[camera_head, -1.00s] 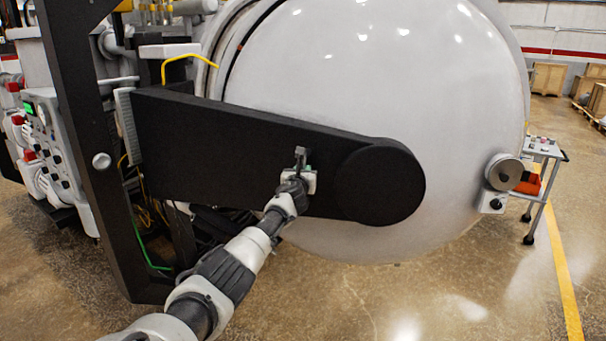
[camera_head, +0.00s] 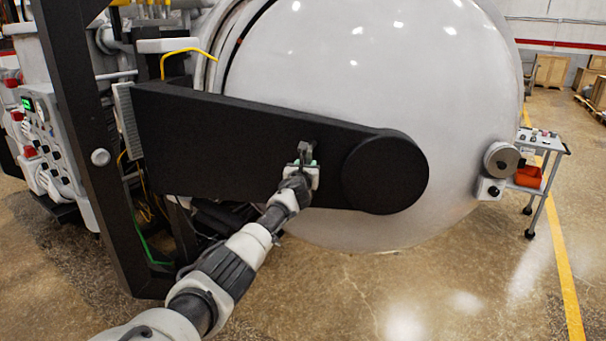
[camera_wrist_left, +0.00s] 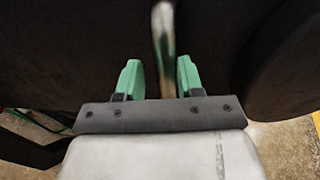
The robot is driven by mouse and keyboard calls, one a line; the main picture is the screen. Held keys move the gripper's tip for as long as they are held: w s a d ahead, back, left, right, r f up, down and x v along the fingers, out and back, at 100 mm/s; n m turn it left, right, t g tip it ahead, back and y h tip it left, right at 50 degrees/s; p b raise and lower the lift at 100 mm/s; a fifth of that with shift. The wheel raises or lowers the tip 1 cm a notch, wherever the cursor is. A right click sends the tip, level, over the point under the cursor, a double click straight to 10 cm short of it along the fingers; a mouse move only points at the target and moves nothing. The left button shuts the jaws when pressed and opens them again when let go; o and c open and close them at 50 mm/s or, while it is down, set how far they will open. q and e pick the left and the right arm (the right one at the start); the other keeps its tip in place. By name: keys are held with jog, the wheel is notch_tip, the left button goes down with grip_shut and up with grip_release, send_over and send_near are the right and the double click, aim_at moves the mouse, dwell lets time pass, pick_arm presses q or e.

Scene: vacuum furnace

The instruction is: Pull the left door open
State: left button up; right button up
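The furnace door is a large light grey dome (camera_head: 400,100) in the head view, carried by a broad black hinge arm (camera_head: 215,135) from the left. A small metal handle (camera_head: 307,150) stands on the black arm. It also shows as a shiny bar in the left wrist view (camera_wrist_left: 163,28). My left gripper (camera_head: 303,166) is at the handle. In the left wrist view its green fingers (camera_wrist_left: 159,75) are apart, with the bar between them and gaps on both sides. My right gripper is not in view.
A dark upright frame post (camera_head: 85,150) and a control panel (camera_head: 40,140) stand at the left. A small cart (camera_head: 545,145) with a red bin (camera_head: 528,176) stands right of the dome. Brown crates (camera_head: 551,70) are farther back. The floor in front is clear.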

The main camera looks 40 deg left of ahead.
pick_arm(q)
jog(key=v, duration=1)
jog(key=shift+s+p, duration=0.25)
jog(key=shift+p, duration=0.2)
